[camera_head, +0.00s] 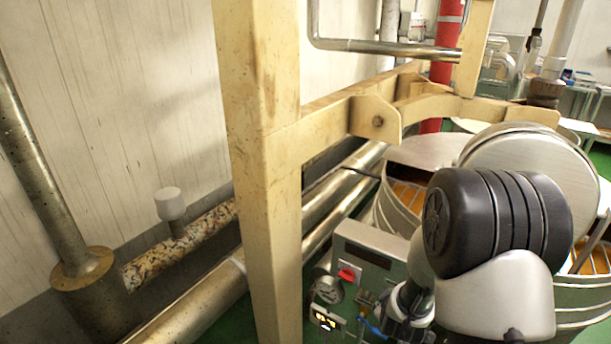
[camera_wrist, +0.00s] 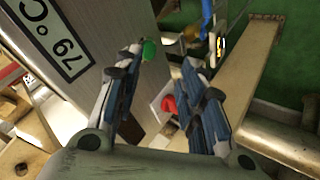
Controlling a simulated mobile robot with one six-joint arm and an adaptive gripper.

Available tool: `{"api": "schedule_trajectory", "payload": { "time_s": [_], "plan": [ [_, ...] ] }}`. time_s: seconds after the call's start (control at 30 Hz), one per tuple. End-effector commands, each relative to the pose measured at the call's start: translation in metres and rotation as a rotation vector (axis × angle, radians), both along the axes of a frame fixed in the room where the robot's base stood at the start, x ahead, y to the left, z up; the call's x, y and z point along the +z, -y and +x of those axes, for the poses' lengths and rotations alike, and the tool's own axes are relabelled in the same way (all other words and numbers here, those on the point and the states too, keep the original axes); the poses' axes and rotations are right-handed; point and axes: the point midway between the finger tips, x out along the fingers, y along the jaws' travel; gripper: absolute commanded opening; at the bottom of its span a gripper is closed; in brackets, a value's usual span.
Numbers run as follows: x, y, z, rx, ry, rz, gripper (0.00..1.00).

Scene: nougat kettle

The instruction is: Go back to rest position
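My gripper (camera_wrist: 162,60) is open in the wrist view, its two fingers apart with nothing between them that it grips. A red knob (camera_wrist: 168,104) and a green button (camera_wrist: 149,50) on a grey control box (camera_wrist: 120,30) show behind and between the fingers. I cannot tell whether a finger touches the box. In the head view my arm reaches down at the lower right, beside the control box (camera_head: 372,240) with its red knob (camera_head: 347,274). The gripper is partly hidden there by my own wrist.
A cream steel post (camera_head: 268,180) and beam (camera_head: 330,125) stand close to the box. A kettle with a metal lid (camera_head: 540,150) is behind my arm. Pipes (camera_head: 205,295) run along the wall. A display (camera_wrist: 55,45) reads 79 °C.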

Motion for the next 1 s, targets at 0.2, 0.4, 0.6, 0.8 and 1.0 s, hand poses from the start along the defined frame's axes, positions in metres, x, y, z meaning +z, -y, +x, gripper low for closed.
{"api": "schedule_trajectory", "payload": {
  "time_s": [0.2,0.4,0.6,0.8,1.0],
  "plan": [
    [0.095,-0.037,-0.029,-0.058,-0.029,0.194,0.37],
    [0.164,-0.064,-0.087,-0.128,-0.088,0.327,0.37],
    [0.213,-0.08,-0.166,-0.225,-0.156,0.421,0.37],
    [0.238,-0.084,-0.246,-0.339,-0.215,0.472,0.37],
    [0.243,-0.082,-0.291,-0.418,-0.246,0.491,0.37]
  ]
}}
